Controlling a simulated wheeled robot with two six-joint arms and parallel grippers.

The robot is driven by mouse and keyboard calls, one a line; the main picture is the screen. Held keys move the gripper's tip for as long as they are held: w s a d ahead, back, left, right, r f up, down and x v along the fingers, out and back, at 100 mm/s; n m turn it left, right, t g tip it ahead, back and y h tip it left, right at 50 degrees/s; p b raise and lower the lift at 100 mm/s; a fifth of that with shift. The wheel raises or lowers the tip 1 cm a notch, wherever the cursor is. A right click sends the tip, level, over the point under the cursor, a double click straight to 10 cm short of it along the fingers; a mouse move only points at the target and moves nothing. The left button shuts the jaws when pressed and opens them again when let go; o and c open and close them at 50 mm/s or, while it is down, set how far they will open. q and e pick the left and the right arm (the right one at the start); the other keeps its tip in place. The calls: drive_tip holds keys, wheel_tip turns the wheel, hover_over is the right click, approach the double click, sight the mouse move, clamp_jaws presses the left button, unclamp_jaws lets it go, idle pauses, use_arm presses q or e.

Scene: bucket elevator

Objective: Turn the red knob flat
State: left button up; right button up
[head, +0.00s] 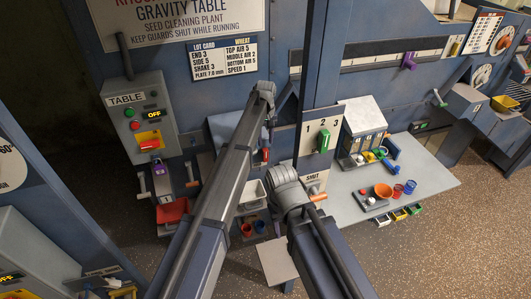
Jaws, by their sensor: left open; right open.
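A red knob (149,145) sits on a yellow plate on the grey TABLE box (142,112) at left; its bar looks close to level. A small upright red handle (265,155) shows below my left gripper. My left gripper (269,120) hangs at the far end of its arm, right of the TABLE box and well apart from the knob. My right gripper (318,197) is lower, near the SHUT plate (313,182). Both are open and look empty; their fingers are small and partly hidden by my arms.
A green slider (323,141) stands on the 1-2-3 plate by a blue post. A red tray (173,210) lies below the TABLE box. My arms cover the middle.

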sight(265, 149)
use_arm(q)
drive_tip(key=shift+w+f+b, duration=0.15)
drive_tip(key=shift+f+b, duration=0.35)
drive_tip(key=shift+f, duration=0.25)
wheel_tip(265, 149, down, 6)
drive_tip(key=b, duration=0.6)
drive_tip(key=shift+f, duration=0.2)
clamp_jaws()
